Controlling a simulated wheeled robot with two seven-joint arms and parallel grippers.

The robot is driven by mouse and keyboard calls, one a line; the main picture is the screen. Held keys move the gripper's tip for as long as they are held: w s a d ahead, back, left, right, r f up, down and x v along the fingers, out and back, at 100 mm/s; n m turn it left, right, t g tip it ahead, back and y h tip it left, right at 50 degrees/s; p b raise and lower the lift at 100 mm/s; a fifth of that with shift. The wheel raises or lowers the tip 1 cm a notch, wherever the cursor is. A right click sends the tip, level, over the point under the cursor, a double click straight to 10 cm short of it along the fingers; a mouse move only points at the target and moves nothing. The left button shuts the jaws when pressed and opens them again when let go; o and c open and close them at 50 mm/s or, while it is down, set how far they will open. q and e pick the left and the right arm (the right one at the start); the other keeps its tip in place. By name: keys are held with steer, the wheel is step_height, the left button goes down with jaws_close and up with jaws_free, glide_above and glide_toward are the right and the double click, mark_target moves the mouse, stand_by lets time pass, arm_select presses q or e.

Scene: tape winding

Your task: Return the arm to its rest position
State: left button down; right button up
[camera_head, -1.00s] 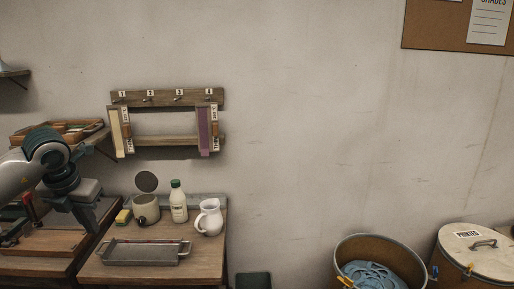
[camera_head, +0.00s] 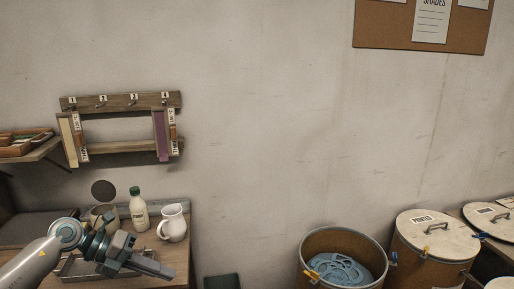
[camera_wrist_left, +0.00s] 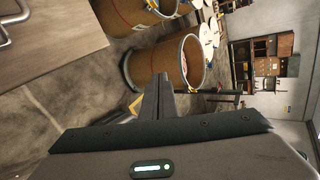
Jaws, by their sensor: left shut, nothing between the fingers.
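My left gripper (camera_head: 158,268) reaches in from the lower left in the head view, in front of the small wooden table. Its fingers are shut and hold nothing. It hangs over the metal tray (camera_head: 73,265) and hides much of it. In the left wrist view the shut fingers (camera_wrist_left: 160,88) point toward an open brown drum (camera_wrist_left: 182,62), apart from it. My right gripper is not in view.
A mug (camera_head: 100,214), a white bottle (camera_head: 139,208) and a white jug (camera_head: 173,222) stand on the table close behind the gripper. A wall rack (camera_head: 120,102) holds tape strips. An open drum (camera_head: 345,240) and lidded drums (camera_head: 436,235) stand at the right.

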arm_select(q)
steer(key=w+d+f+n+t+h, duration=0.45)
steer(key=d+f+n+t, duration=0.25)
steer(key=n, duration=0.2)
steer(key=s+a+f+n+t+y, duration=0.25)
steer(key=f+n+y, duration=0.25)
steer(key=f+n, duration=0.5)
steer(key=s+a+f+n+t+y, duration=0.2)
steer(key=f+n+t+y, duration=0.3)
steer(key=f, duration=0.9)
steer(key=s+f+n+g+y, duration=0.3)
steer(key=s+f+n+g, duration=0.3)
steer(key=s+f, duration=0.8)
steer(key=s+d+f+n+g, duration=0.1)
steer(key=s+d+f+g, duration=0.1)
steer(key=s+f, duration=0.5)
steer(key=s+d+f+n+g, duration=0.2)
steer(key=s+f, duration=0.5)
steer(key=s, duration=0.5)
steer(key=shift+s+f+g+y+p, duration=0.15)
steer(key=shift+f+g+y+p, duration=0.25)
steer(key=shift+g, duration=0.45)
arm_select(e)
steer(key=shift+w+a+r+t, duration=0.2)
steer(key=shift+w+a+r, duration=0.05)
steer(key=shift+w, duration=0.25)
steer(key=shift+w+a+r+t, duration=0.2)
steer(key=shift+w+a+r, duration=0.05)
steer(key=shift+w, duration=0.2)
